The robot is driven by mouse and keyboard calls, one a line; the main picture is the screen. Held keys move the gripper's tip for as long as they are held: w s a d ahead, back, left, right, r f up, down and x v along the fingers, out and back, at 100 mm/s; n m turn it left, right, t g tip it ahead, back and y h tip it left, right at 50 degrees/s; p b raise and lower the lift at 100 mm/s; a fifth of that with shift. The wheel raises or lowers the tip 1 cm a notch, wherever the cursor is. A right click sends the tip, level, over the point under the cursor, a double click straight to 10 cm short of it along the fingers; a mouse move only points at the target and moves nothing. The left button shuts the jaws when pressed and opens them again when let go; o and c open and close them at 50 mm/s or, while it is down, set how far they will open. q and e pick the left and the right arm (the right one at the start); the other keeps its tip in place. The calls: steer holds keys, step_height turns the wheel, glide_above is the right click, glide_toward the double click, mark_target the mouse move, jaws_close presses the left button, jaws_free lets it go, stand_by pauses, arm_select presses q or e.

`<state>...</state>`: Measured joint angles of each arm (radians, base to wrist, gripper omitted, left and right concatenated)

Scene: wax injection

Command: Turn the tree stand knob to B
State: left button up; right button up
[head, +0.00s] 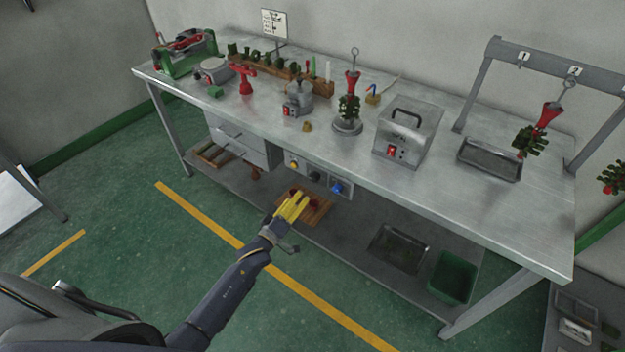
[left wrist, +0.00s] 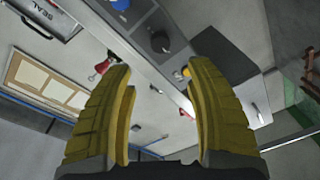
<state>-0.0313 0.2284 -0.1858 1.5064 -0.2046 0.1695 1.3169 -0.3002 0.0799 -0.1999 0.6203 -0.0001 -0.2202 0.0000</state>
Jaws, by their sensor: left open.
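A row of control panels hangs under the table's front edge. It carries a yellow knob (head: 293,164), a black knob (head: 315,176) and a blue knob (head: 338,187). The left wrist view shows the black knob (left wrist: 160,42) beyond my fingertips, with the yellow knob (left wrist: 187,72) and part of the blue one. Any letters by the knobs are too small to read. The tree stand (head: 347,126) holds a green tree with a red top on the table above. My left gripper (head: 295,205) is open and empty, in front of and below the panels. My right gripper is out of view.
The metal table (head: 460,205) has a lower shelf with a wooden board (head: 318,212), a metal tray (head: 396,252) and a green bin (head: 453,277). A metal box (head: 408,133) with a red switch stands right of the stand. The floor before the table is clear.

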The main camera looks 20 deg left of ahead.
mark_target(313, 179)
arm_select(q)
steer(key=x, duration=1.1)
steer(key=shift+w+d, duration=0.1)
steer(key=shift+w, duration=0.2)
steer(key=shift+o, duration=0.3)
jaws_close()
